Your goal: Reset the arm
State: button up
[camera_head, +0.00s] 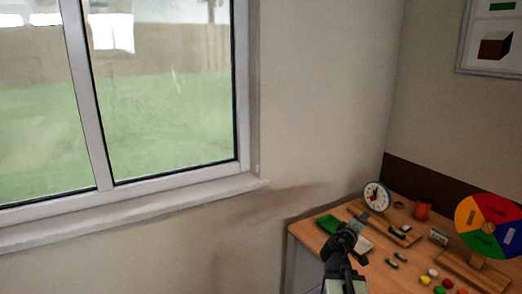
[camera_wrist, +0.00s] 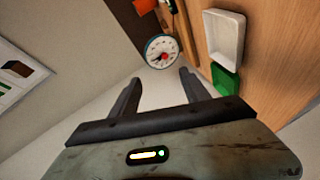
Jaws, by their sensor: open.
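My gripper (camera_wrist: 158,88) shows in the wrist view with its two dark fingers apart and nothing between them. In the head view my arm rises in front of the table's left part, and my gripper (camera_head: 352,230) is small and dark there. Beyond the fingers in the wrist view are a wall and a round white clock (camera_wrist: 161,51) with a blue rim.
The wooden table (camera_head: 312,236) stands in the corner at right. On it are the clock (camera_head: 376,196), a green tray (camera_head: 328,223), an orange cup (camera_head: 422,211), a colour wheel (camera_head: 488,228) and several small coloured pieces. A white tray (camera_wrist: 240,35) shows in the wrist view. A window is at left.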

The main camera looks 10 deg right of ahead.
jog(key=a+f+m+g+y, duration=0.1)
jog(key=a+f+g+y, duration=0.15)
jog(key=a+f, duration=0.55)
jog(key=a+f+m+g+y, duration=0.1)
jog(key=a+f+m+y, duration=0.15)
jog(key=a, duration=0.95)
jog(key=s+a+f+g+y, duration=0.35)
jog(key=s+a, duration=0.25)
jog(key=a, duration=0.2)
jog(key=s+a+f+g+y, duration=0.3)
jog(key=s+a+f+y, duration=0.15)
jog(key=s+a, duration=0.2)
notch_tip(320, 180, up, 15)
jog(key=p, duration=1.5)
jog(key=shift+m+h+p, duration=0.3)
jog(key=shift+m+h, duration=0.1)
jog(key=shift+m, duration=0.05)
jog(key=shift+a, duration=0.1)
